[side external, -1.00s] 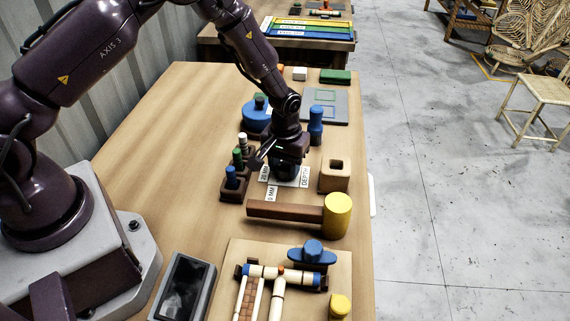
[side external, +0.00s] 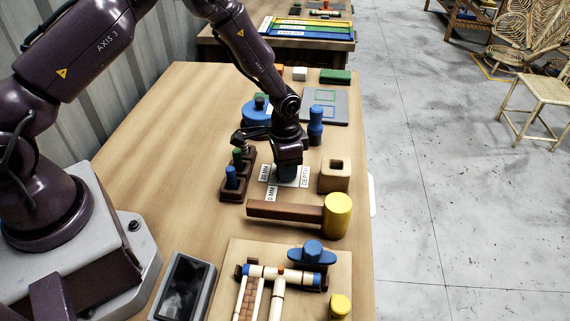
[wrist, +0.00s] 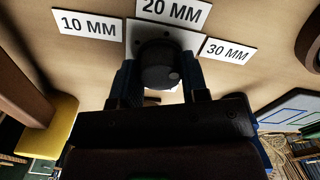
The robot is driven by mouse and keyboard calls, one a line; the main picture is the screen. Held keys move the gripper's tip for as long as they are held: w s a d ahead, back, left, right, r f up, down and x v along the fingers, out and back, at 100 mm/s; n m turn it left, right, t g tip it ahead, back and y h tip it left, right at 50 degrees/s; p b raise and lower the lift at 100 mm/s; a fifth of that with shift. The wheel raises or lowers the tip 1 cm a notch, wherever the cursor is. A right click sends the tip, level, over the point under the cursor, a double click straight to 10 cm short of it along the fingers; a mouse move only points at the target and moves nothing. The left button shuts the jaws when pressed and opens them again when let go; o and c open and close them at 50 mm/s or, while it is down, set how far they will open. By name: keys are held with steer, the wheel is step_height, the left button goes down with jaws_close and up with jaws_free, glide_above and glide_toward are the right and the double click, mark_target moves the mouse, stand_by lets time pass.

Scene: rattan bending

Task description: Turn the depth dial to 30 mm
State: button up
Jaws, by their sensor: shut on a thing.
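The depth dial is a dark round knob (wrist: 158,66) on a light square plate in the wrist view. White labels fan around it: 10 MM (wrist: 87,23), 20 MM (wrist: 173,11) and 30 MM (wrist: 228,50). My gripper (wrist: 160,78) is shut on the knob, one finger on each side. In the side view my gripper (side external: 287,172) points down over the dial and mostly hides it. I cannot make out which value the dial points to.
A rack with coloured pegs (side external: 232,184) stands close on the left. A wooden block with a square hole (side external: 334,176) is close on the right. A mallet with a yellow head (side external: 338,215) lies in front. A blue peg (side external: 316,126) stands behind.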

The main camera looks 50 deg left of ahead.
steer(key=shift+r+m, duration=0.1)
steer(key=shift+m, duration=0.6)
steer(key=o, duration=0.9)
steer(key=shift+o, duration=0.2)
step_height(320, 180, up, 13)
